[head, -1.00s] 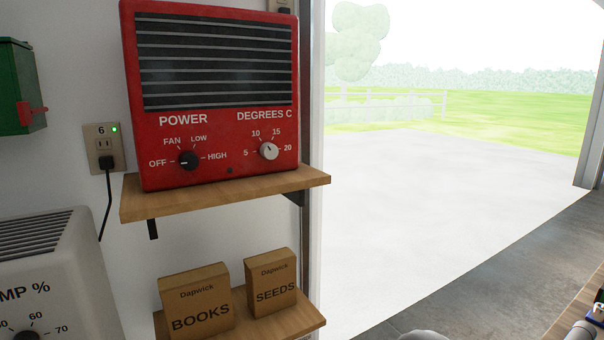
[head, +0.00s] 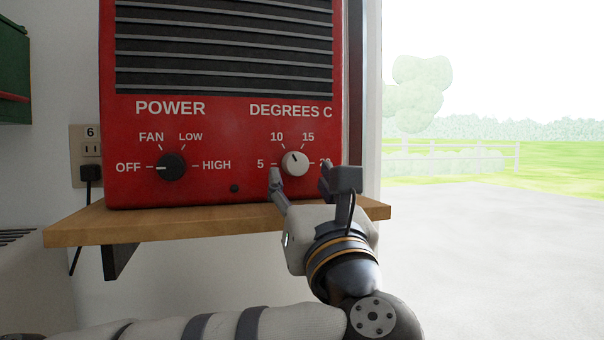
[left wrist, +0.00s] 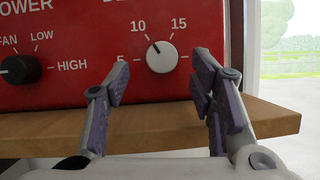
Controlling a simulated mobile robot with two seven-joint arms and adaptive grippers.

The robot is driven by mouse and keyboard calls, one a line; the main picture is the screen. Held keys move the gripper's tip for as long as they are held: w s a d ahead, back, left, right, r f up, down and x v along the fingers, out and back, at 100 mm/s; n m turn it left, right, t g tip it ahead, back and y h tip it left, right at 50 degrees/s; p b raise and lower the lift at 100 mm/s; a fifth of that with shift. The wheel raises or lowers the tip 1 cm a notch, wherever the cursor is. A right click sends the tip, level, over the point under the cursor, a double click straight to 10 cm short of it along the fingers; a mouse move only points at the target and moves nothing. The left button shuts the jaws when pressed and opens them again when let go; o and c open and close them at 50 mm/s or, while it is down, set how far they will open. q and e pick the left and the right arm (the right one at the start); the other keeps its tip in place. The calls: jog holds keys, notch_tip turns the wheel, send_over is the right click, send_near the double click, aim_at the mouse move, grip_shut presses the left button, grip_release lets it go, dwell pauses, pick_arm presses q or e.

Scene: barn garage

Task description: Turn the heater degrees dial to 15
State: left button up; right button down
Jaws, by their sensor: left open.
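The red heater (head: 222,150) stands on a wooden shelf. Its white degrees dial (head: 295,163) is at the lower right of the front, with 5, 10, 15 and 20 around it. The dial's dark mark points up and slightly left, on the side nearer 10. My left gripper (head: 302,178) is open and empty in front of the heater, one finger low on each side of the dial in the picture. In the left wrist view the dial (left wrist: 160,57) shows between and just above the open fingertips (left wrist: 160,76). No contact is visible. My right gripper is not in view.
The power dial (head: 171,167) to the left points at OFF. The wooden shelf (head: 160,225) juts out under the heater, close to my left gripper. An outlet (head: 85,150) with a plug and a green box (head: 14,75) are on the left wall. Right of the heater is an open doorway.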

aim_at(295, 165)
pick_arm(q)
jog(key=x, duration=0.3)
jog(key=shift+w, duration=0.1)
jog(key=shift+d, duration=0.1)
jog(key=shift+c, duration=0.6)
